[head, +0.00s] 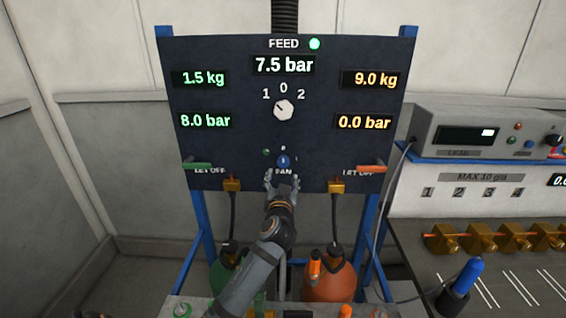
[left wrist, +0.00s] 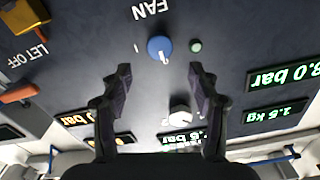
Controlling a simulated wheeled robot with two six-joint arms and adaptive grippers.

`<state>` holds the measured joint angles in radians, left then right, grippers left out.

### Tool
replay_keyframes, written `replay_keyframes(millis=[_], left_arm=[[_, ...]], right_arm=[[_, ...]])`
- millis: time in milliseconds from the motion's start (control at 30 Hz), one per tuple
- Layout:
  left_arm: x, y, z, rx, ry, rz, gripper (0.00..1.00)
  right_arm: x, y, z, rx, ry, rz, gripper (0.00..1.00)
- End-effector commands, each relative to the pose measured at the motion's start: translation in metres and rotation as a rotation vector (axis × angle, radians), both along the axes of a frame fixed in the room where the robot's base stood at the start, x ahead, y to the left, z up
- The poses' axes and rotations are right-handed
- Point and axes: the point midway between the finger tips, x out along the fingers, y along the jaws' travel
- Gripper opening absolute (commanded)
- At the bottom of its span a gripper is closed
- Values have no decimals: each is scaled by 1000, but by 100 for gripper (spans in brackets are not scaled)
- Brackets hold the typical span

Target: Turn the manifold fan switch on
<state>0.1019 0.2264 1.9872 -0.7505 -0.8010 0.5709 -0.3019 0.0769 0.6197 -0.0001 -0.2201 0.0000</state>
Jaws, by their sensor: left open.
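The fan switch is a small round blue knob (head: 283,161) low in the middle of the dark panel, above the word FAN. The knob (left wrist: 160,48) is upside down in the left wrist view, with a white mark that seems to point toward the panel's top. A small green lamp (left wrist: 195,46) sits beside it; this lamp (head: 266,152) looks dim in the head view. My left gripper (head: 282,182) is open and empty just below the knob. Its two fingers (left wrist: 160,72) are spread to either side of the knob, apart from it. My right gripper is not in view.
A white selector (head: 283,110) sits above, under a FEED lamp (head: 314,43). A green lever (head: 197,165) and an orange lever (head: 371,168) flank the fan switch. Brass fittings with hoses hang below. A grey instrument (head: 485,133) stands on the right bench.

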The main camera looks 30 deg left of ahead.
Motion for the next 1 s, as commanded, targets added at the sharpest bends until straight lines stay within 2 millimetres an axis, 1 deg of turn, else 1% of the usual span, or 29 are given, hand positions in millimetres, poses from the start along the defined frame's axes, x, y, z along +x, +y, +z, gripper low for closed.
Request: replay_keyframes(millis=[33,100,167,267,400,500,633,767,800,867,1000], left_arm=[[9,6,5,2,1,2,61],[22,14,5,1,1,2,61],[33,22,5,1,2,3,61],[51,32,4,0,2,2,61],[68,42,3,-1,1,1,61],[74,46,1,-1,2,2,61],[76,47,1,-1,2,1,61],[76,47,0,-1,2,1,61],[76,47,0,-2,2,1,60],[76,47,0,-2,2,1,51],[76,47,0,-2,2,1,32]], right_arm=[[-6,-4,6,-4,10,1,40],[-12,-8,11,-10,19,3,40],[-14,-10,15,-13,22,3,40],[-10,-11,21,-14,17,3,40],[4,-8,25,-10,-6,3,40],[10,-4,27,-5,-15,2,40],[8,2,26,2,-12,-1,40],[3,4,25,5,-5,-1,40],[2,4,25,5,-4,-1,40],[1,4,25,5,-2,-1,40],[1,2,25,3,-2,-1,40]])
